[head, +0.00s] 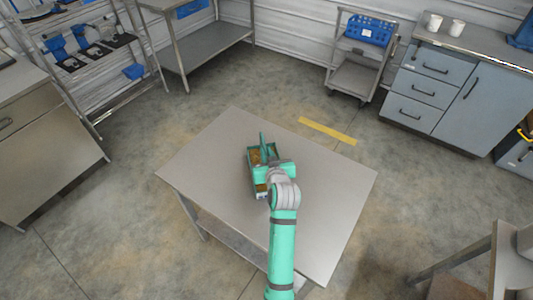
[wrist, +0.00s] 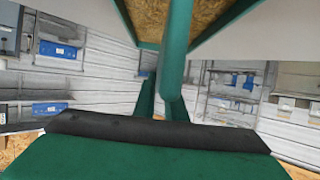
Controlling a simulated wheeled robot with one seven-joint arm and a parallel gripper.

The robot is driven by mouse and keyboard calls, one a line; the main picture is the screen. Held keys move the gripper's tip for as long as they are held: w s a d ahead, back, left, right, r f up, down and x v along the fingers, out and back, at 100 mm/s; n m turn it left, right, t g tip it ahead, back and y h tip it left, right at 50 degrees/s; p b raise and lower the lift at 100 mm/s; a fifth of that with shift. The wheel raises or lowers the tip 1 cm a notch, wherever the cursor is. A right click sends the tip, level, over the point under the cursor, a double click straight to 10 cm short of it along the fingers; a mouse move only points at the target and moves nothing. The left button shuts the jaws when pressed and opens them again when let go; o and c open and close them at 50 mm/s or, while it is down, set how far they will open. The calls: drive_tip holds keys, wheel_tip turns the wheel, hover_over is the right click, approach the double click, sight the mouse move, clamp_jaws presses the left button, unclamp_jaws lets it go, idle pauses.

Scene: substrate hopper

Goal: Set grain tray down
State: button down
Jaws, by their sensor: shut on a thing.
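The grain tray (head: 250,178) is a narrow green tray with brown, grainy contents, over the middle of the grey table. My gripper (head: 268,160) is shut on it from above, near its right side in the head view. My wrist and arm hide part of the tray. In the wrist view, part of the tray (wrist: 125,22) with its brown contents shows at the top edge. A green bar runs down from there to my gripper (wrist: 162,105). I cannot tell whether the tray's underside touches the table.
The grey table top (head: 325,185) is bare around the tray. A yellow floor strip (head: 327,131) lies behind it. A trolley with a blue crate (head: 368,30) and a grey drawer cabinet (head: 440,85) stand at the back right. A shelf rack (head: 85,55) stands at the left.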

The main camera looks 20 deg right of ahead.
idle(0.3)
drive_tip(key=c, duration=1.8)
unclamp_jaws()
drive_tip(key=shift+f, duration=0.15)
drive_tip(key=shift+d, duration=0.1)
